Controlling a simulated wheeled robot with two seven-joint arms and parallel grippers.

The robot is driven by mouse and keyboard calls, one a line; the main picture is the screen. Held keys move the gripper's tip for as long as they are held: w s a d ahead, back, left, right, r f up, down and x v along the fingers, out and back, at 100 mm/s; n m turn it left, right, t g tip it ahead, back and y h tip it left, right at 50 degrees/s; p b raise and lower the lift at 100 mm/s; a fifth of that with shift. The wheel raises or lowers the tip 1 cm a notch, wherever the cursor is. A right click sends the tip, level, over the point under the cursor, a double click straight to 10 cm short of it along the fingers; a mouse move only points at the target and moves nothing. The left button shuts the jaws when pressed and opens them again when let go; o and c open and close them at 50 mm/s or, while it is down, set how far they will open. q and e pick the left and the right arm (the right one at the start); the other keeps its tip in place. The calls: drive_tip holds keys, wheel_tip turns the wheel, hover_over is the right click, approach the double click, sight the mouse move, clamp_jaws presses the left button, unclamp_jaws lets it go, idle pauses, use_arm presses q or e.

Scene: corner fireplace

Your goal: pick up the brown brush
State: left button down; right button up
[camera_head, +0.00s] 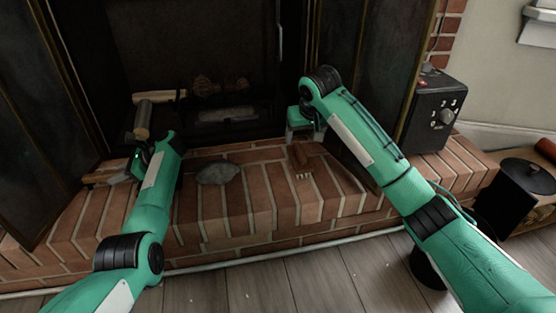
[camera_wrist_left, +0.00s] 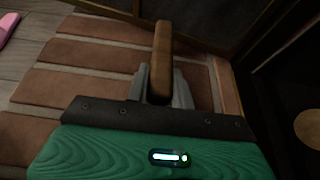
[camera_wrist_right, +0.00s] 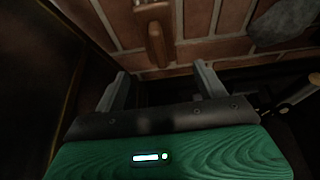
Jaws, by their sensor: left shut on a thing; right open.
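My left gripper (camera_head: 137,167) is low over the left of the brick hearth. In the left wrist view its fingers (camera_wrist_left: 163,80) are shut on a long brown wooden piece (camera_wrist_left: 162,45). This piece also shows in the head view (camera_head: 103,177). I cannot tell whether it is the brown brush, as no bristles show. Another brown wooden piece (camera_head: 298,155), with pale prongs at its near end, lies on the hearth. It also shows in the right wrist view (camera_wrist_right: 156,42). My right gripper (camera_wrist_right: 160,85) is open and empty close to it, not touching.
A grey stone (camera_head: 217,172) lies on the brick hearth (camera_head: 235,205) between my arms. A black box with a knob (camera_head: 437,112) stands at the right. Bare bricks lie around the stone.

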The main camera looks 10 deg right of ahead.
sight(300, 149)
drive_tip(key=x, duration=1)
drive_tip(key=shift+w+f, duration=0.15)
drive_tip(key=shift+f, duration=0.2)
drive_tip(key=shift+c, duration=0.2)
drive_tip(key=c, duration=1.1)
